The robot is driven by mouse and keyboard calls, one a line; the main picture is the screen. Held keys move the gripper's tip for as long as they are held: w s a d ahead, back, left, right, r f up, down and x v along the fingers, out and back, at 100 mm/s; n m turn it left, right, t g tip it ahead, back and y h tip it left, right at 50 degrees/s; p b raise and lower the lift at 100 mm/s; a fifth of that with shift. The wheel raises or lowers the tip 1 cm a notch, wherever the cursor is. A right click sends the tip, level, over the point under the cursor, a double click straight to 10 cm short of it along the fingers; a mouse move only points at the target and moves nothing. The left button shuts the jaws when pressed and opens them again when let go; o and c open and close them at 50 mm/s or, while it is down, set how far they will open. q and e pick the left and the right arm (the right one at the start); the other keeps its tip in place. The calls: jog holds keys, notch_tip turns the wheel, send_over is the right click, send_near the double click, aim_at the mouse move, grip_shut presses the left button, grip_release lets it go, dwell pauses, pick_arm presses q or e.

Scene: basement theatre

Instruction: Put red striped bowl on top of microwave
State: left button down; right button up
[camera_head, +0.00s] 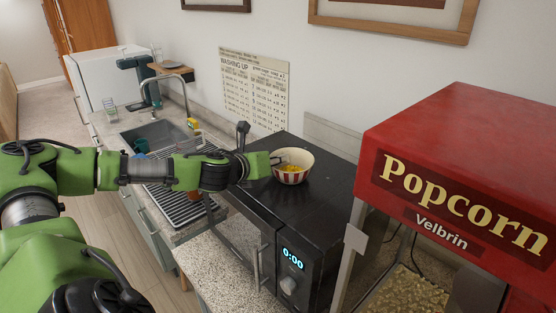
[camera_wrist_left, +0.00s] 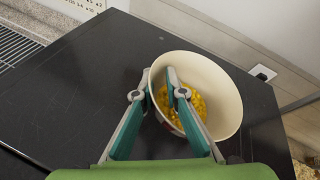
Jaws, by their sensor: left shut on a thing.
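The red striped bowl (camera_head: 292,168) is on or just above the top of the black microwave (camera_head: 315,205), near its back left part. It is cream with red stripes and holds something yellow, like popcorn. My left gripper (camera_head: 276,160) is shut on the bowl's left rim. In the left wrist view the bowl (camera_wrist_left: 222,90) looks tilted, and the fingers of the left gripper (camera_wrist_left: 160,84) pinch its wall, one inside and one outside. The microwave top (camera_wrist_left: 80,85) lies under it. I cannot tell if the bowl's base touches the microwave. My right gripper is not in view.
A red popcorn machine (camera_head: 450,180) stands close on the right of the microwave. A sink (camera_head: 150,135) and a drying rack (camera_head: 185,200) are on the left. The microwave top is clear in front of the bowl.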

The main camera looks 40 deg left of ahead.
pick_arm(q)
jog(key=c, duration=2.1)
grip_release()
jog(key=shift+o, duration=0.3)
jog(key=shift+f, duration=0.1)
jog(key=shift+s, duration=0.25)
jog(key=b+v, duration=0.5)
jog(key=v, duration=0.5)
jog(key=shift+w, duration=0.1)
jog(key=shift+v, duration=0.9)
jog(key=shift+w, duration=0.1)
